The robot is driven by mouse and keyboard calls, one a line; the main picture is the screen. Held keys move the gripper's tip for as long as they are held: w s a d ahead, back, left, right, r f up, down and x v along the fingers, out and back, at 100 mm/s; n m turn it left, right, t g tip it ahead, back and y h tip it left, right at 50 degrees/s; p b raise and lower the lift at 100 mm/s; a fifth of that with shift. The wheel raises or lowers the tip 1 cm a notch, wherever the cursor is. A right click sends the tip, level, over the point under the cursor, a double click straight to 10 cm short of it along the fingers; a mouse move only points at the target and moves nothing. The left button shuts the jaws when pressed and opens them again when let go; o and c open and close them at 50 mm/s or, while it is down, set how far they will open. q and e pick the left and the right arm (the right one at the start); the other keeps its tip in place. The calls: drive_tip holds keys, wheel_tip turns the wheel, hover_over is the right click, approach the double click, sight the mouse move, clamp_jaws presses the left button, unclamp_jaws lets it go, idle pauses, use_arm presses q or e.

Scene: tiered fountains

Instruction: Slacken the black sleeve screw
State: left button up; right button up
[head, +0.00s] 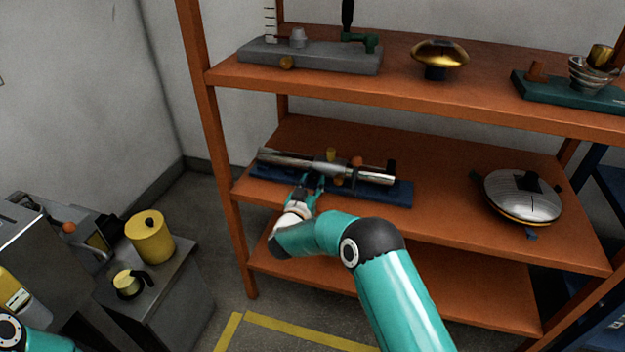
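A chrome tube device (285,160) lies lengthwise on a dark blue base (395,196) on the middle shelf. A black part (391,171) stands at the tube's right end; I cannot tell for sure whether it is the sleeve screw. A yellow knob (331,154) and an orange knob (357,161) sit by the grey middle sleeve. My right gripper (312,182) is at the front of the device, below the sleeve, with its fingers apart. I cannot tell whether it touches anything. Only part of my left arm shows at the lower left; its gripper is out of view.
The orange upper shelf (480,92) overhangs the device. A round lidded silver pan (522,195) stands to the right on the middle shelf (445,215). A shelf post (222,150) rises left of the device. A grey cabinet with a yellow pot (151,238) stands at the left.

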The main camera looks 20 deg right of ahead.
drive_tip(key=shift+o, duration=0.6)
drive_tip(key=shift+r, duration=0.35)
drive_tip(key=shift+s+a+r, duration=0.1)
drive_tip(key=shift+s+a, duration=0.1)
drive_tip(key=shift+s, duration=0.05)
drive_tip(key=v, duration=1.1)
drive_tip(key=shift+f, duration=0.2)
drive_tip(key=shift+s, duration=0.1)
